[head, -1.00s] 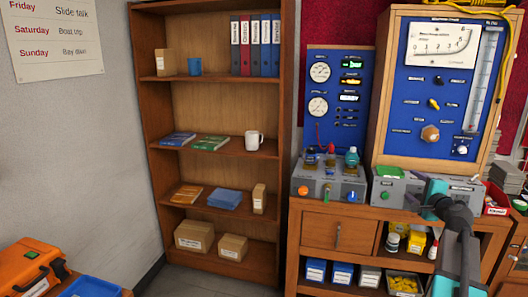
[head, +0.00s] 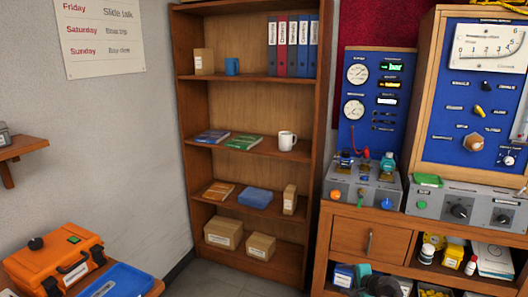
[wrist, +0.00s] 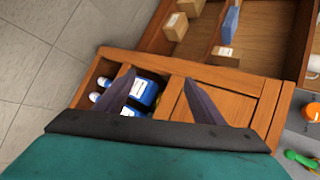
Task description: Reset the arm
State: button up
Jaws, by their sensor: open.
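My gripper (wrist: 158,78) shows in the wrist view with its two dark fingers spread apart and nothing held between them. Its fingers point at the wooden bench cabinet (wrist: 235,80), with blue-and-white containers (wrist: 146,90) in an open compartment behind the finger gap. In the head view only a dark and teal piece of my arm shows at the bottom edge, in front of the cabinet's lower shelf. The fingers cannot be made out there.
The bench cabinet (head: 340,220) carries a grey control box (head: 470,207) and blue gauge panels (head: 372,100). A bookshelf (head: 312,120) stands to its left. An orange case (head: 50,262) and a blue tray (head: 118,282) lie at lower left. Grey floor (wrist: 35,75) is clear in the wrist view.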

jog(key=s+a+f+n+g+y, duration=0.1)
jog(key=s+a+f+n+g, duration=0.25)
jog(key=s+a+f, duration=0.7)
jog(key=s+a+f+n+g, duration=0.35)
jog(key=s+a+f, duration=0.45)
jog(key=s+f, duration=0.4)
jog(key=s+a+f+n+g, duration=0.25)
jog(key=s+f, duration=0.25)
jog(key=s, duration=0.4)
jog(key=s+d+n+g+h, duration=0.2)
jog(key=s+d+n, duration=0.1)
jog(key=s, duration=0.5)
jog(key=s+d+n+g+h, duration=0.2)
jog(key=s+d+n+g, duration=0.1)
jog(key=s, duration=0.5)
jog(key=shift+d+f+g, duration=0.35)
jog(key=shift+f, duration=0.1)
